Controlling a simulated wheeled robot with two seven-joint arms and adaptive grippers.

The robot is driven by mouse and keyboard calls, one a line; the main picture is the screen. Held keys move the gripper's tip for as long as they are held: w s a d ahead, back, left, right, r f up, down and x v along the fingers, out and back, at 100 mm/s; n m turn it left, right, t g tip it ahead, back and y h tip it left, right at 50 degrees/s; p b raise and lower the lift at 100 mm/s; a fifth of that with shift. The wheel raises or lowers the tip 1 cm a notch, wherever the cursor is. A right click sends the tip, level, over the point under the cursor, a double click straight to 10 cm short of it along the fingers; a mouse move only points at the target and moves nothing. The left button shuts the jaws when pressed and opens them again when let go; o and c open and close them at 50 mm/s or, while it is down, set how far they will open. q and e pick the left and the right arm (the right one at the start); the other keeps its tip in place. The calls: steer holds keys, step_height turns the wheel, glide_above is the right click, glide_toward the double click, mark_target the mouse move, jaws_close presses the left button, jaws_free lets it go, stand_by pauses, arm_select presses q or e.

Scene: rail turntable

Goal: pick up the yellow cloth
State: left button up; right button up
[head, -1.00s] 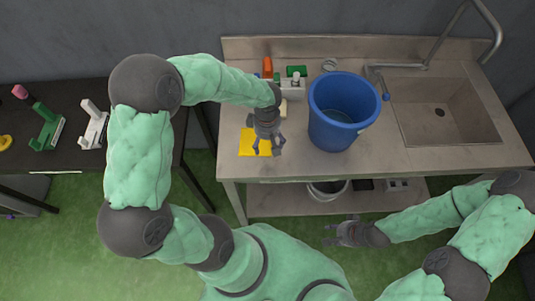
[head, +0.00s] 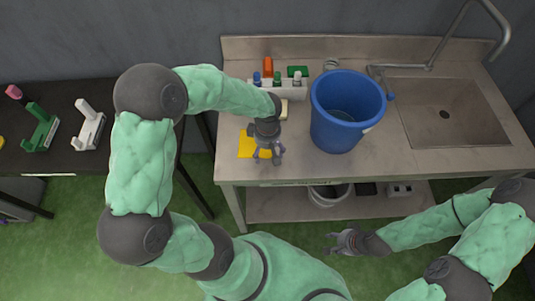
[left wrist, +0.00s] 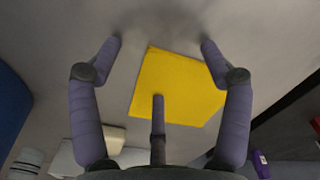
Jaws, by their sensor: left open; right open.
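The yellow cloth (head: 247,147) lies flat on the steel counter near its front left edge, partly hidden behind my left gripper. My left gripper (head: 266,154) is open above the cloth's right part, with nothing held. In the left wrist view the whole square of cloth (left wrist: 178,85) shows between and beyond the spread fingers of the left gripper (left wrist: 160,45). I cannot tell the exact height of the fingers over it. My right gripper (head: 333,243) is open and empty, low in front of the counter.
A blue bucket (head: 345,118) stands on the counter right of my left gripper. Behind are a white holder (head: 283,92) with bottles, an orange item (head: 268,66) and a green item (head: 297,71). A sink (head: 450,112) is at right. A dark table (head: 75,160) stands left.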

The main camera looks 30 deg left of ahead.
arm_select(q)
steer(key=shift+f, duration=0.25)
steer(key=shift+c, duration=0.2)
steer(key=shift+s, duration=0.1)
steer(key=c, duration=0.7)
steer(key=shift+s+d+f, duration=0.15)
steer(key=shift+s+f, duration=0.05)
steer(key=shift+s, duration=0.1)
jaws_close()
step_height(320, 180, up, 13)
steer(key=p, duration=0.7)
steer(key=shift+w+f, duration=0.2)
steer(key=shift+w, duration=0.15)
